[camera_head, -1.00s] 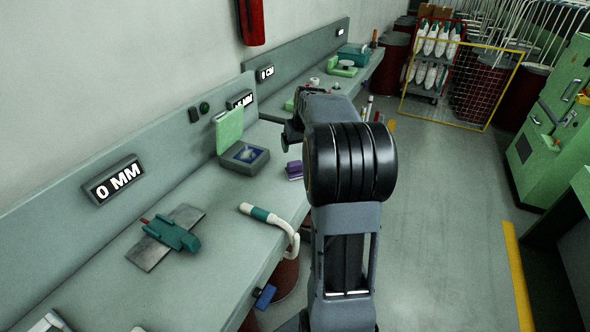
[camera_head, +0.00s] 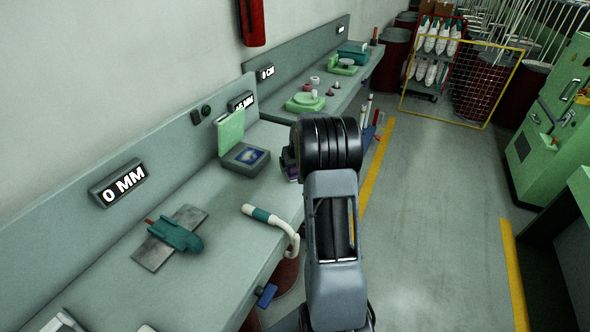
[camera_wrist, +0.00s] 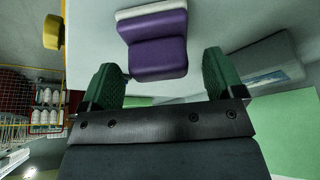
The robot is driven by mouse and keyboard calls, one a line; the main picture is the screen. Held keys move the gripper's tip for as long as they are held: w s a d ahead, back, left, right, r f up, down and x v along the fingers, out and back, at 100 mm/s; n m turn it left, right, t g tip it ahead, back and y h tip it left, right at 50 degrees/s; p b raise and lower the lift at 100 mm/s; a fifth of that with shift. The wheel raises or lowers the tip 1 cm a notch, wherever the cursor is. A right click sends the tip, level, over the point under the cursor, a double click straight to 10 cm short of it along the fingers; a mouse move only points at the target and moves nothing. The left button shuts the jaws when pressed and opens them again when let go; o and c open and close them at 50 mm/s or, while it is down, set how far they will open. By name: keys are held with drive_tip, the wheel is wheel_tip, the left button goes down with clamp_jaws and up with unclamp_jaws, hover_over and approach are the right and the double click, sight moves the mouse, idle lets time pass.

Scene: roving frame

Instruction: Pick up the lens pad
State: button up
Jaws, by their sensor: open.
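The lens pad, which I take to be the purple block with a white end (camera_wrist: 157,52), lies on the grey bench in the wrist view. In the head view only a sliver of purple (camera_head: 292,174) shows beside my arm. My gripper (camera_wrist: 160,76) is open, with one green finger on each side of the line to the pad. The pad's near edge is about level with the fingertips, with gaps at both sides, and nothing is held. In the head view my arm hides most of the gripper.
On the bench (camera_head: 215,285) are a grey box with a raised green lid (camera_head: 245,159), a teal-and-white curved tool (camera_head: 270,219) and a teal clamp on a metal plate (camera_head: 175,236). A green device (camera_head: 305,103) stands farther back. The floor to the right is clear.

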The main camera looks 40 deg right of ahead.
drive_tip(key=shift+w+f, duration=0.15)
drive_tip(key=shift+f, duration=0.2)
drive_tip(key=c, duration=1.1)
drive_tip(key=shift+r, duration=0.45)
wheel_tip(320, 180, up, 2)
drive_tip(key=shift+r+b, duration=0.15)
drive_tip(key=shift+b, duration=0.2)
drive_tip(key=s+r+b, duration=0.1)
drive_tip(key=s+r, duration=0.2)
drive_tip(key=s, duration=0.1)
drive_tip(key=s+d+r+b, duration=0.1)
drive_tip(key=s+r+b, duration=0.1)
drive_tip(key=s, duration=0.3)
drive_tip(key=s+d+r+b, duration=0.1)
drive_tip(key=s+r, duration=0.3)
drive_tip(key=s, duration=0.1)
drive_tip(key=shift+d+r+b, duration=0.25)
drive_tip(key=shift+r+b, duration=0.05)
drive_tip(key=shift+r, duration=0.1)
